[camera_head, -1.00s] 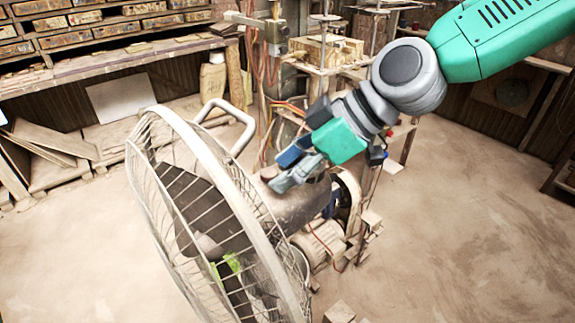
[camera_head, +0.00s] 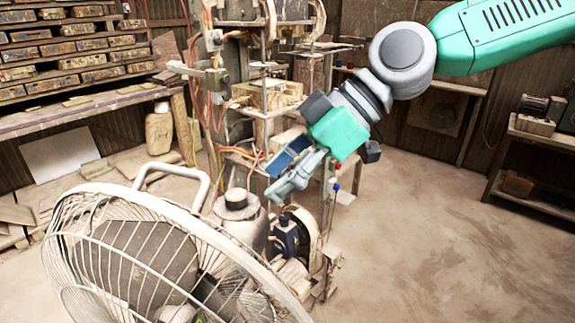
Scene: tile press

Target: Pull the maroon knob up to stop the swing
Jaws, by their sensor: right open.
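A dusty caged fan (camera_head: 150,250) stands at the lower left in the head view. Behind its cage is the rounded motor housing (camera_head: 240,222), with a short dark knob (camera_head: 236,199) upright on top. The knob looks nearly black here, so I cannot make out maroon. My right gripper (camera_head: 276,181) comes in from the upper right. Its fingers are open and empty, pointing down and left. The fingertips appear right of the knob and slightly higher in the picture, apart from it. My left gripper is not in view.
A pale looped handle (camera_head: 178,170) rises behind the cage, left of the knob. A tile press (camera_head: 262,95) with hoses and wires stands behind the gripper. Shelves of tiles (camera_head: 75,45) fill the upper left. The floor (camera_head: 430,240) at right is clear.

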